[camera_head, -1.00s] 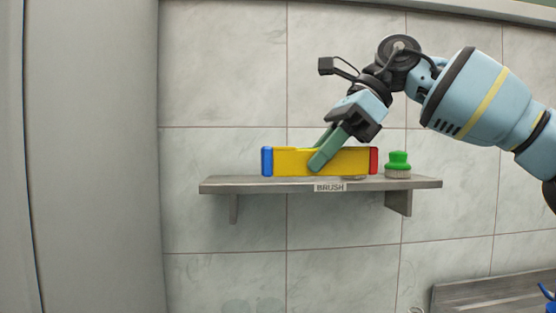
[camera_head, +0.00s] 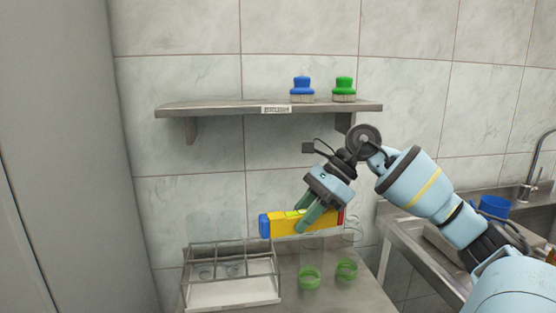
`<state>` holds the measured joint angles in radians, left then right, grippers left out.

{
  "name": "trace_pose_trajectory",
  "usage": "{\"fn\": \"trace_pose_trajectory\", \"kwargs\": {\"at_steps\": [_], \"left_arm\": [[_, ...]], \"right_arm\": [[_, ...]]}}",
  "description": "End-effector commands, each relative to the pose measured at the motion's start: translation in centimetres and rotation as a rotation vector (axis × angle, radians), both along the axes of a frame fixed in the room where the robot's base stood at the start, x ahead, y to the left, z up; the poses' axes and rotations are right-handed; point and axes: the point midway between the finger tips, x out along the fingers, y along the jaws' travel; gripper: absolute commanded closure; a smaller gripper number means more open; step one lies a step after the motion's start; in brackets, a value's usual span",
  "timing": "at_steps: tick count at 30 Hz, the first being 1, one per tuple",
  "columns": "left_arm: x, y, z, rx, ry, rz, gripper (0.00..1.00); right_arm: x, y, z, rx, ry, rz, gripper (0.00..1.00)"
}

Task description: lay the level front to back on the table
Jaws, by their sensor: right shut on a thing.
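The level is a yellow bar (camera_head: 283,225) with a blue end at the left and a red end at the right. My right gripper (camera_head: 305,222) is shut on it near its middle and right part. The level is held roughly left to right in the picture, slightly tilted, in front of and above the table (camera_head: 340,297). The fingers hide part of it. My left gripper is not in view.
A rack (camera_head: 233,292) with clear glassware stands on the table's left. Clear vessels with green bases (camera_head: 309,278) stand right of it. A sink (camera_head: 425,232) is at the right.

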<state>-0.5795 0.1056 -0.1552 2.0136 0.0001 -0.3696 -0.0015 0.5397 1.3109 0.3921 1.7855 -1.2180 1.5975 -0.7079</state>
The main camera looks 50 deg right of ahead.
Motion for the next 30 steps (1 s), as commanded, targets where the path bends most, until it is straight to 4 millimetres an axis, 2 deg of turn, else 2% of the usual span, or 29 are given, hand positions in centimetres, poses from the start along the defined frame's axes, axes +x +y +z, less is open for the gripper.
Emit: {"fn": "trace_pose_trajectory", "kwargs": {"at_steps": [1,3,6,12,15,21,30], "left_arm": [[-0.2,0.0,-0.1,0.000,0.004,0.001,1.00],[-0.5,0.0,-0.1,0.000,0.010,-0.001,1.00],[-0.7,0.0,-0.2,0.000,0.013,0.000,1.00],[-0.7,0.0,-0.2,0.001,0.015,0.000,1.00],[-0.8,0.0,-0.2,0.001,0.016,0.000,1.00],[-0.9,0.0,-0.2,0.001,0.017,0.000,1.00],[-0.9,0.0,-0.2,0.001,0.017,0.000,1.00]], "right_arm": [[0.4,1.8,-2.1,0.009,-0.004,0.012,0.99],[1.0,4.4,-4.5,0.008,-0.006,0.013,0.99],[1.9,8.6,-7.2,0.006,-0.008,0.016,0.99],[2.7,17.9,-10.2,0.006,-0.010,0.029,0.99],[2.5,21.4,-10.9,0.004,-0.008,0.034,0.99],[1.9,26.2,-11.5,0.003,-0.006,0.041,0.99],[0.1,31.2,-12.5,0.001,-0.002,0.042,0.99]]}}
